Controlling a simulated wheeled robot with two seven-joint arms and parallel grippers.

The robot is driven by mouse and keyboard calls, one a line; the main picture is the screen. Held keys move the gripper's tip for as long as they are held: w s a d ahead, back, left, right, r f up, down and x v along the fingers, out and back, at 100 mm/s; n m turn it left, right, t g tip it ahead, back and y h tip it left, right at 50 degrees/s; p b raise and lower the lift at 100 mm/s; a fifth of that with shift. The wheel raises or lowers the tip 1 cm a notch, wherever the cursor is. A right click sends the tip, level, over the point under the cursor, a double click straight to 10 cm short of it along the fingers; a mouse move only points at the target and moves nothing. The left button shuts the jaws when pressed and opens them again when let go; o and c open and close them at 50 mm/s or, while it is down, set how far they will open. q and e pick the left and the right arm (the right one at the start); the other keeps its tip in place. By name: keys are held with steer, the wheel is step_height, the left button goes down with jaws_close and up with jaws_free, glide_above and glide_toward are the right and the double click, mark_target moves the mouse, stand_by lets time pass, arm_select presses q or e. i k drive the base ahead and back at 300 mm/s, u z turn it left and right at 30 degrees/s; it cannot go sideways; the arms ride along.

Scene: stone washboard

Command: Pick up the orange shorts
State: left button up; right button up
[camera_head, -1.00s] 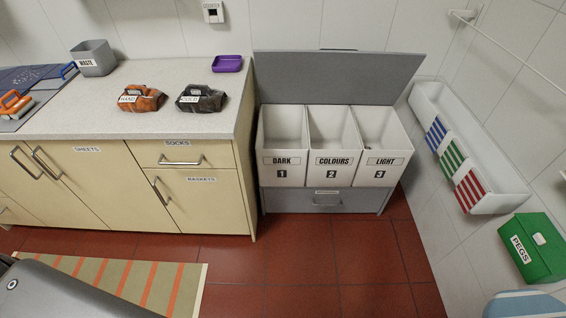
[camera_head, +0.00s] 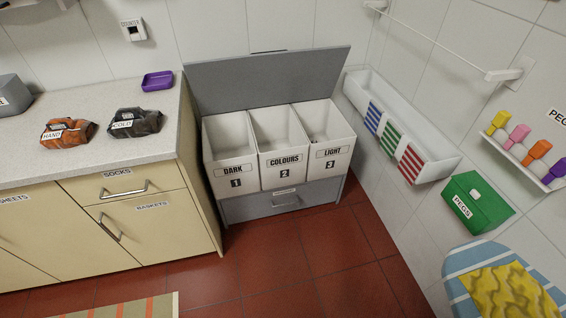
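The orange garment (camera_head: 67,133) lies folded on the countertop at the left, with a tag reading "HAND" on it. I take it for the orange shorts, though its shape does not clearly show shorts. A dark grey folded garment (camera_head: 135,122) with a tag reading "COLD" lies to its right on the same counter. Neither of my grippers shows in the head view, and nothing is seen touching the garments.
The counter (camera_head: 95,163) has a purple tray (camera_head: 157,81) at the back and a grey bin (camera_head: 12,95) at the left edge. Bins marked DARK (camera_head: 232,172), COLOURS (camera_head: 287,164) and LIGHT (camera_head: 333,154) stand right of it. A green pegs box (camera_head: 478,202) and ironing board (camera_head: 460,262) are at right.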

mark_target(65, 133)
steer(key=u, duration=0.8)
steer(key=i, duration=1.2)
steer(key=u, duration=0.35)
